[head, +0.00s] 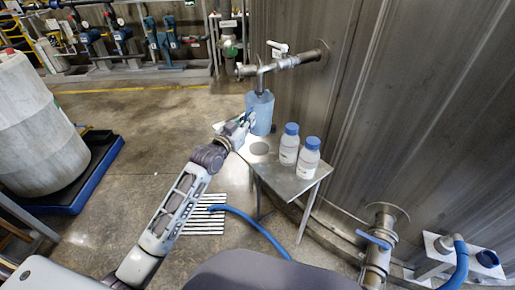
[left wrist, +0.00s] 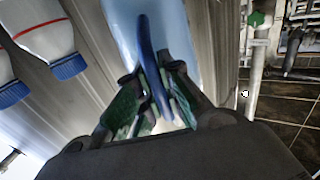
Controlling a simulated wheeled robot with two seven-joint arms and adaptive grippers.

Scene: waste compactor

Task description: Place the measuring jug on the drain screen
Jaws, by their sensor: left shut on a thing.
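The measuring jug (head: 260,113) is translucent light blue. It is upright under the tap's downward spout, at the far end of the small metal table. My left gripper (head: 247,119) is shut on its handle. In the left wrist view the dark blue handle (left wrist: 150,50) lies between my fingers (left wrist: 152,84), with the pale jug body (left wrist: 185,35) behind it. I cannot tell whether the jug's base touches anything. A round grey disc (head: 259,148) is in the table top in front of the jug; it may be the drain screen. My right gripper is not in view.
Two white bottles with blue caps (head: 289,145) (head: 309,158) stand on the table (head: 290,183), right of the disc. The tap (head: 275,66) comes from the metal wall.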

